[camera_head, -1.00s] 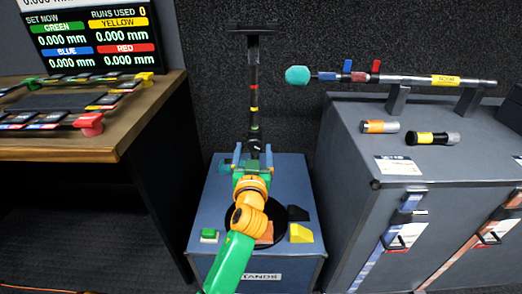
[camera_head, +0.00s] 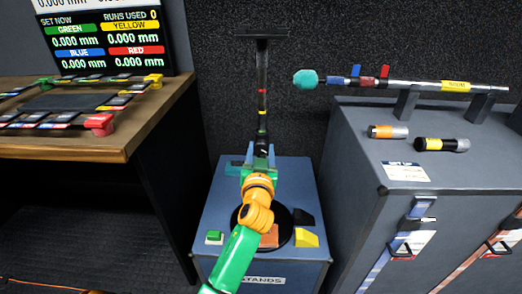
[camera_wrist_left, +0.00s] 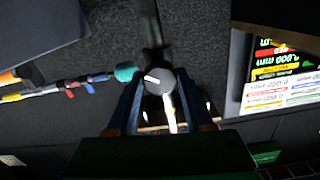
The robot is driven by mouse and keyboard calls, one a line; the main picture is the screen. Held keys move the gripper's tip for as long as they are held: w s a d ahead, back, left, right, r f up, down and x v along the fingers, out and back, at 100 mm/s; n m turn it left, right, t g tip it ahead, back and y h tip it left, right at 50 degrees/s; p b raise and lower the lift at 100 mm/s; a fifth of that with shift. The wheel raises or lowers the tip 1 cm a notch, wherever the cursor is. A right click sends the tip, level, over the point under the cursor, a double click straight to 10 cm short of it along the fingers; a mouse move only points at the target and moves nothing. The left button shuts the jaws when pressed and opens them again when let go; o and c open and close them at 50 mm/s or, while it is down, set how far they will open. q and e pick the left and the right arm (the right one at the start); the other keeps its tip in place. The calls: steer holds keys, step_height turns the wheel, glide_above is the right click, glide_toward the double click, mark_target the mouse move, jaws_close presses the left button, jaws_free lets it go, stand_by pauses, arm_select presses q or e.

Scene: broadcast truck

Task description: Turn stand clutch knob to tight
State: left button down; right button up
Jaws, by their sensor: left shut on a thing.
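The stand (camera_head: 262,95) is a thin dark upright post with colored bands and a flat top bar, rising from a round black base (camera_head: 285,238) on a blue case. Its clutch knob (camera_wrist_left: 155,80) is a dark round knob with a white pointer mark, pointing left in the left wrist view. My left gripper (camera_head: 261,150) reaches the lower post from the front, and its blue fingers also show in the left wrist view (camera_wrist_left: 160,100) on both sides of the knob. They are shut on it. My right gripper is not in view.
A grey cabinet (camera_head: 365,200) at right holds a boom pole (camera_head: 430,84) on rests. A wooden desk (camera_head: 150,125) with a screen (camera_head: 105,40) stands at left.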

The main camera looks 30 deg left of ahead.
arm_select(q)
steer(key=m+p, duration=0.1)
steer(key=m, duration=0.2)
steer(key=shift+r+m+p, duration=0.1)
steer(key=shift+m+p, duration=0.25)
steer(key=shift+m, duration=0.05)
steer(key=m+p, duration=0.1)
steer(key=m, duration=0.2)
steer(key=shift+m, duration=0.3)
steer(key=m+p, duration=0.3)
steer(key=m, duration=0.4)
steer(key=m+p, duration=0.1)
steer(key=m, duration=0.3)
steer(key=m+p, duration=0.1)
steer(key=m, duration=0.2)
steer(key=shift+m+p, duration=0.3)
steer(key=shift+p, duration=0.05)
steer(key=m+p, duration=0.1)
steer(key=m, duration=0.3)
steer(key=shift+p, duration=0.35)
steer(key=shift+m+p, duration=0.5)
steer(key=shift+m, duration=1)
steer(key=shift+f, duration=0.2)
